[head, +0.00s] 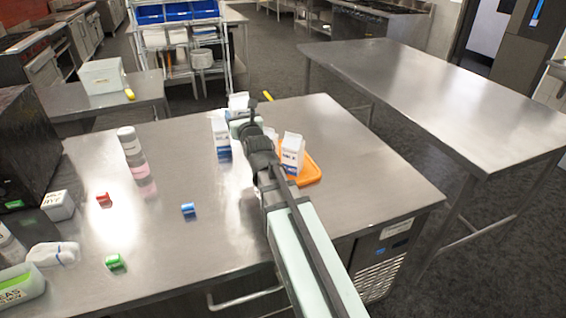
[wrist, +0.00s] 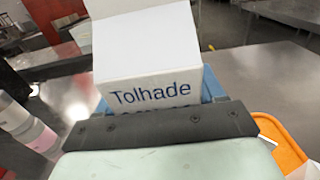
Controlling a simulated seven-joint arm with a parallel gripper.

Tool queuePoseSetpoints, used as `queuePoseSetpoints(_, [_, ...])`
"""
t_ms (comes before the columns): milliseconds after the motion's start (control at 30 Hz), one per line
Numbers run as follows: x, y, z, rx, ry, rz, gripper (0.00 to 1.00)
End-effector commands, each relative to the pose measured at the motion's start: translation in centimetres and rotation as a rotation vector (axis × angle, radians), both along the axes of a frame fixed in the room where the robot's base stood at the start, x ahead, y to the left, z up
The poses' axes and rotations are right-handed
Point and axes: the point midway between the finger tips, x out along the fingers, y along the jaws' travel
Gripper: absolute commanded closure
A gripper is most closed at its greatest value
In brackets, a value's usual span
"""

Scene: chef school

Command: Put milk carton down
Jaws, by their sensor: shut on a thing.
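The milk carton, white with dark lettering, fills the upper middle of the wrist view (wrist: 150,55). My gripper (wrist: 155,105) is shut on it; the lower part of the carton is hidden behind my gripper. In the head view the held carton (head: 238,101) shows just beyond my gripper (head: 243,122), over the far part of the steel table. I cannot tell whether its base touches the table. A second white and blue carton (head: 221,137) stands just left of my gripper. A third (head: 292,153) stands on an orange board (head: 309,173) to the right.
The steel table (head: 205,255) also bears a white bottle (head: 129,141), a pink bottle (head: 140,170), and small red (head: 104,200), blue (head: 188,209) and green (head: 114,262) items. The table's far right part is clear. Another bare steel table (head: 430,85) stands behind right.

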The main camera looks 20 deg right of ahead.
Motion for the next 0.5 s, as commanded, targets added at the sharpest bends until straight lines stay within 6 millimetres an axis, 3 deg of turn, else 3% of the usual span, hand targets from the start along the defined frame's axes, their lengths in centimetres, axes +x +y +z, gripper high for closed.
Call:
queuePoseSetpoints(267, [-0.5,-1.4,2.3,0.000,-0.004,-0.007,0.80])
queuePoseSetpoints(500, [-0.6,-4.1,5.0,0.001,-0.004,-0.003,0.80])
